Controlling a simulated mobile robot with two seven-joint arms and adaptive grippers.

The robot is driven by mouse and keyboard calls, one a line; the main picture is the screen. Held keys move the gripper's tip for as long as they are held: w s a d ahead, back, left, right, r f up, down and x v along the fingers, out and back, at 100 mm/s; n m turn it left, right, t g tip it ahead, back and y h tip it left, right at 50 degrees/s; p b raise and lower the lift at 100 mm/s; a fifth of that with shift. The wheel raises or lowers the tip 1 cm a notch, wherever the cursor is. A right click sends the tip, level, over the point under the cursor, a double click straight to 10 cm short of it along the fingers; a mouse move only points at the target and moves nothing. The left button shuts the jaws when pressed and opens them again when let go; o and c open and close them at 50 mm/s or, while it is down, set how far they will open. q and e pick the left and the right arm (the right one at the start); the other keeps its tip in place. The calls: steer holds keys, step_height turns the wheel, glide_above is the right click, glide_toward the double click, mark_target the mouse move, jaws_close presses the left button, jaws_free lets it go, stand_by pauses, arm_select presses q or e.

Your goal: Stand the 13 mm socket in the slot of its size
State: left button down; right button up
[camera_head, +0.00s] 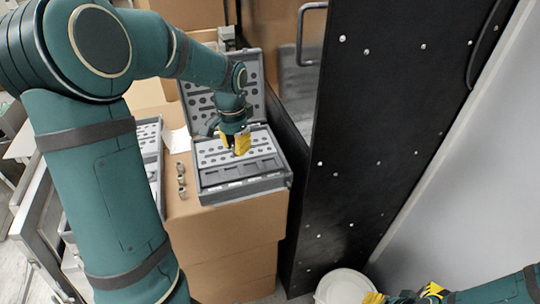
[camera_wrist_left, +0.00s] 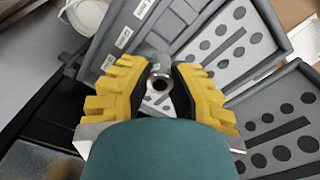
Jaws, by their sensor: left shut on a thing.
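My left gripper (camera_head: 238,148) is over the open grey tool case (camera_head: 243,189). In the left wrist view its yellow fingers (camera_wrist_left: 160,88) are shut on a metal socket (camera_wrist_left: 160,72), seen with its round opening towards the camera. The size marking on the socket cannot be read. The case's light insert (camera_wrist_left: 222,48) has rows of round dark holes of different sizes. White labels (camera_wrist_left: 124,37) show along the case edge, too small to read. The gripper hides part of the insert. My right gripper (camera_head: 405,295) is at the bottom right edge, partly cut off, away from the case.
Several small metal sockets (camera_head: 181,180) stand on the cardboard box (camera_head: 225,225) left of the case. The raised lid (camera_head: 250,73) stands behind the insert. A tall black panel (camera_head: 375,130) rises close on the right. A white bucket (camera_head: 345,287) is on the floor.

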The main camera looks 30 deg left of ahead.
arm_select(q)
glide_toward(269, 165)
steer(key=shift+s+f+p, duration=0.1)
steer(key=shift+f+p, duration=0.2)
steer(key=shift+f, duration=0.2)
steer(key=shift+a+f, duration=0.1)
steer(key=shift+f, duration=0.45)
step_height(269, 165, down, 4)
steer(key=shift+r, duration=0.15)
steer(key=shift+f, duration=0.3)
steer(key=shift+d, duration=0.2)
steer(key=c, duration=1.2)
jaws_free()
steer(key=shift+f, duration=0.1)
